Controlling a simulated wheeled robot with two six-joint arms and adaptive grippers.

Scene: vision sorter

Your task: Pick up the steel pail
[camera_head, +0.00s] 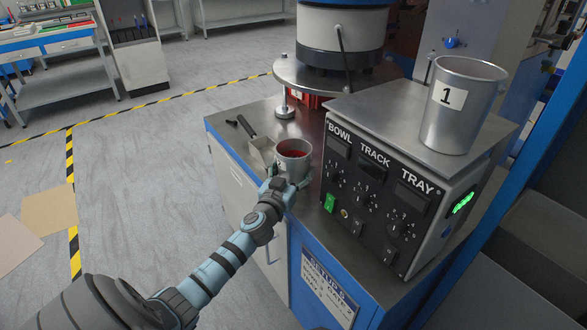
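A tall steel pail (468,112) with a white label reading "1" stands upright on top of the control box at the right. A smaller grey cup (293,150) with something red inside stands near the left part of the steel cabinet top. My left gripper (289,178) is at the near side of this smaller cup, well to the left of the labelled pail. Its fingers are small and partly hidden against the cup, so I cannot tell whether they are open or hold it. My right gripper is not in view.
The control box (375,208) with knobs and a lit green switch fills the right of the cabinet top. A bowl feeder (340,75) stands behind. A small open beige box (262,153) and a dark-handled tool (243,127) lie left of the cup.

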